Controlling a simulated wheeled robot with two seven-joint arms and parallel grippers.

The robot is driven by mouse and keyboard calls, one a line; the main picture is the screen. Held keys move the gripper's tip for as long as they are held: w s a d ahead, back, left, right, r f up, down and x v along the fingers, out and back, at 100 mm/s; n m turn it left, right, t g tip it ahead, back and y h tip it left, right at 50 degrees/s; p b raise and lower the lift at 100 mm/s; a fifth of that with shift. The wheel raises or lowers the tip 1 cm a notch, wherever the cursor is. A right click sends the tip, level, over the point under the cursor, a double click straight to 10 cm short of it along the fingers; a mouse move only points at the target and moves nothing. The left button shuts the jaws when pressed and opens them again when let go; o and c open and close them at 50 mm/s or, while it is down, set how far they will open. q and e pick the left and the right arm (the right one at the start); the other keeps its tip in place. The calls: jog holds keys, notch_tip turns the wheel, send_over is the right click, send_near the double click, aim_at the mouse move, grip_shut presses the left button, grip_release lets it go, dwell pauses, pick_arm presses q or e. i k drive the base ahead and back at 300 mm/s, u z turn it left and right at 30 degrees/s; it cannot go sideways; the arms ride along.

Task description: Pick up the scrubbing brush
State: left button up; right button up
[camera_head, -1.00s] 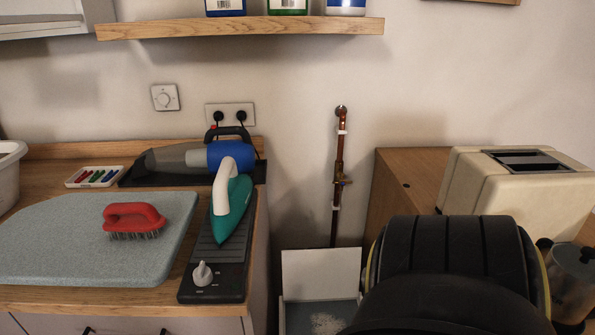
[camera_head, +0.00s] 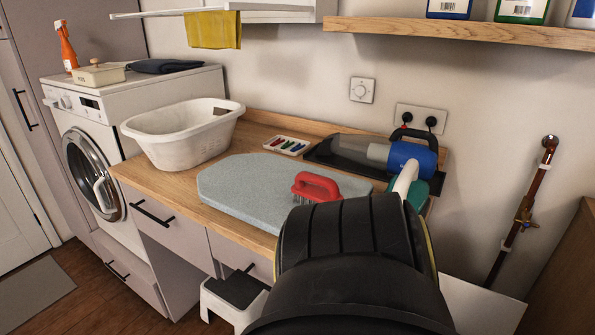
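The scrubbing brush (camera_head: 316,186) has a red handle and bristles pointing down. It stands on the right part of a grey speckled board (camera_head: 245,187) on the wooden counter. A large black part of my own arm fills the lower right of the view, just in front of the brush, and hides part of the board and counter edge. Neither of my grippers shows in the view.
A white laundry basket (camera_head: 182,140) stands left of the board. Behind it are a tray of coloured pegs (camera_head: 286,145) and a blue handheld vacuum (camera_head: 412,157). A green iron (camera_head: 415,190) is partly hidden right of the brush. A white step stool (camera_head: 222,306) stands below.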

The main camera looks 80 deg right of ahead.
aim_at(329, 191)
jog(key=i, duration=0.25)
jog(key=z, duration=4.25)
